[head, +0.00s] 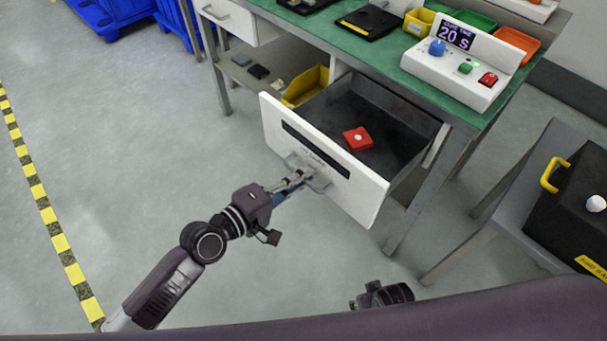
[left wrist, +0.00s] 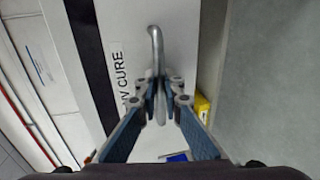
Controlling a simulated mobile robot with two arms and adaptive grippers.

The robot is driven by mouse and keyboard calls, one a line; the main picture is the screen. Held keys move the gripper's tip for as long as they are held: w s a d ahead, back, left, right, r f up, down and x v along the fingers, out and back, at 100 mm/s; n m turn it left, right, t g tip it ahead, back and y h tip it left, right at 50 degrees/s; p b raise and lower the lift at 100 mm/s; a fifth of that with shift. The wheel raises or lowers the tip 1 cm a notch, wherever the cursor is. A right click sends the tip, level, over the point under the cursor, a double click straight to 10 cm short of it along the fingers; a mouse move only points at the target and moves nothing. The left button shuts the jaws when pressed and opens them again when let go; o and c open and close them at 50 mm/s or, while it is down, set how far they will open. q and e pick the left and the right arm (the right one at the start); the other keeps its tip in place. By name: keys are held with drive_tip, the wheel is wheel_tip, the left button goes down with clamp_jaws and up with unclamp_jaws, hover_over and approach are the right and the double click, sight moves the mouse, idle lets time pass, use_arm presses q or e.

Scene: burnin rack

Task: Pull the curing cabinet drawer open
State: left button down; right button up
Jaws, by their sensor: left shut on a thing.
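The curing cabinet drawer (head: 280,122) stands pulled out from under the green-topped bench, its dark inside showing. A red square piece with a white dot (head: 358,139) lies in it. The drawer's white front carries a metal bar handle (head: 318,180). My left gripper (head: 296,181) is shut on the handle. In the left wrist view the handle (left wrist: 155,45) runs between the fingertips (left wrist: 160,100), in front of the white face lettered "UV CURE". Part of my right arm shows at the bottom of the head view; its fingers cannot be made out.
A yellow bin (head: 305,86) stands on the lower shelf beside the drawer. A black case (head: 575,215) is at the right. The floor before the drawer is clear.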

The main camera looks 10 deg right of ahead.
use_arm(q)
drive_tip(key=c, duration=2.3)
unclamp_jaws()
drive_tip(key=shift+c, duration=0.2)
drive_tip(key=v, duration=1.2)
drive_tip(key=shift+f, duration=0.1)
